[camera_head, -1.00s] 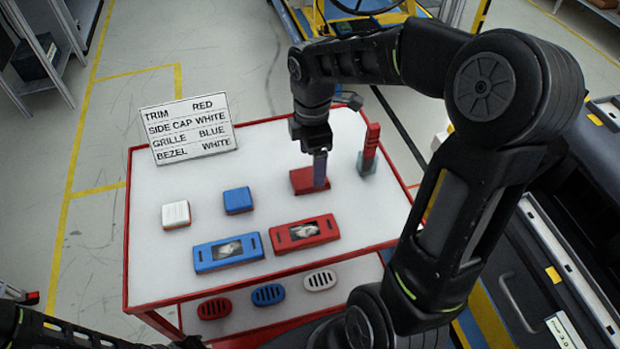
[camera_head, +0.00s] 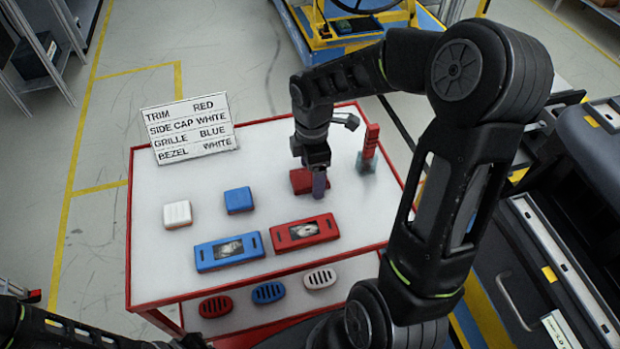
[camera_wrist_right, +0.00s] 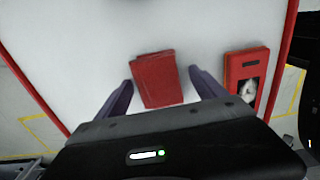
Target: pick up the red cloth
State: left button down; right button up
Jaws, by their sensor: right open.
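The red cloth (camera_head: 301,179) lies flat and folded on the white tabletop, right of the blue block, partly hidden behind my right gripper in the head view. In the right wrist view the cloth (camera_wrist_right: 157,79) sits between and just beyond the two fingers. My right gripper (camera_head: 318,192) is open and points down at the cloth's near side; the wrist view shows its spread fingers (camera_wrist_right: 160,88) with nothing held. I cannot tell how high the fingertips are above the table. My left gripper is not in view; only part of my left arm shows at bottom left.
On the red-edged table (camera_head: 150,290) are a white block (camera_head: 177,214), blue block (camera_head: 238,200), blue panel (camera_head: 228,252) and red panel (camera_head: 305,233). A red upright object (camera_head: 370,145) stands right of the cloth. A sign (camera_head: 190,130) stands at the back left. Oval grilles (camera_head: 268,292) lie below.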

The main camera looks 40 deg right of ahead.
jog(key=c, duration=1.4)
jog(key=shift+r, duration=0.1)
jog(key=shift+c, duration=0.2)
notch_tip(320, 180, up, 10)
jog(key=b, duration=0.1)
jog(key=o, duration=0.8)
jog(key=shift+c, duration=0.2)
jog(key=c, duration=0.6)
